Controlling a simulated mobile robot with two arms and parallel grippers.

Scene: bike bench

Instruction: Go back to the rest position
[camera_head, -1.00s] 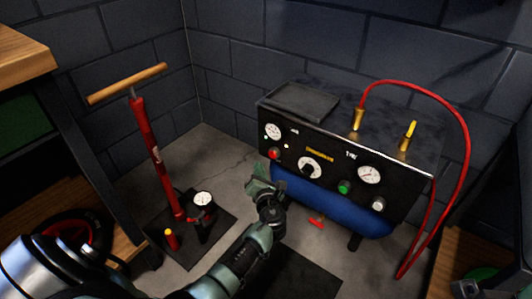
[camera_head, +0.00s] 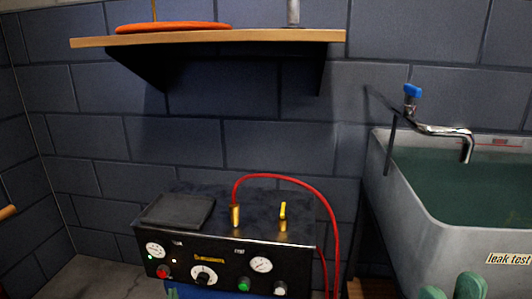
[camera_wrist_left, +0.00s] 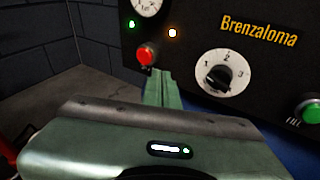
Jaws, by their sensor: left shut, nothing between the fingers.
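My left gripper (camera_head: 172,293) shows only as a small green tip at the bottom edge of the head view, in front of the compressor (camera_head: 212,238). In the left wrist view its green fingers (camera_wrist_left: 160,86) are shut and empty. Their tips appear just below the red button (camera_wrist_left: 147,54) on the compressor's black panel; I cannot tell whether they touch. My right gripper (camera_head: 454,288) shows as two green fingertips with a gap between them, low in front of the sink. The rest of both arms is out of the head view.
A red hose (camera_head: 322,200) arches from a brass fitting on the compressor. A grey sink (camera_head: 455,235) with water and a tap (camera_head: 440,130) stands at the right. A wooden shelf (camera_head: 260,36) with an orange disc (camera_head: 175,27) is on the wall above. Bare floor (camera_head: 95,280) lies at left.

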